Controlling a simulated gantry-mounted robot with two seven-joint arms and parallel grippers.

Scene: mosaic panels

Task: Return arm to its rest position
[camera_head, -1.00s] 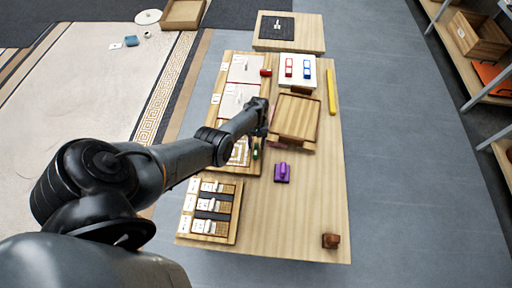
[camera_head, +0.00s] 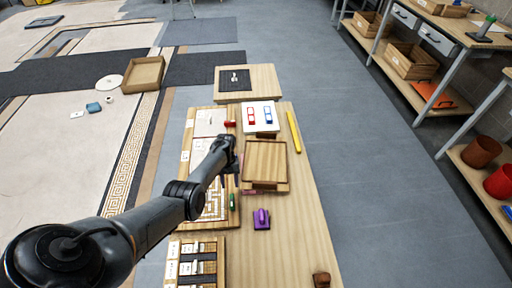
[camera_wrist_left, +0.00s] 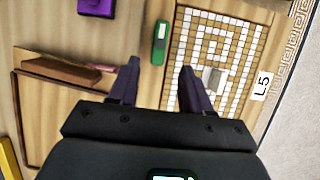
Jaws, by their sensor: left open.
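My left arm reaches in from the left in the head view. Its gripper (camera_head: 230,165) is above the table beside the left edge of a wooden tray (camera_head: 265,160). In the left wrist view the gripper (camera_wrist_left: 158,74) has its two dark fingers spread apart, with nothing between them. Below it are a mosaic panel (camera_wrist_left: 215,45) with a light meander pattern, marked L5, and a green tool (camera_wrist_left: 160,42) lying beside the panel. The gripper hides part of the panels in the head view. My right gripper is not in view.
A purple block-handled tool (camera_head: 261,219) sits below the tray. A yellow bar (camera_head: 294,131), a red item (camera_head: 230,124) and a white board with red and blue pieces (camera_head: 258,115) lie farther back. A brown block (camera_head: 321,280) is near the front. The table's right side is mostly clear.

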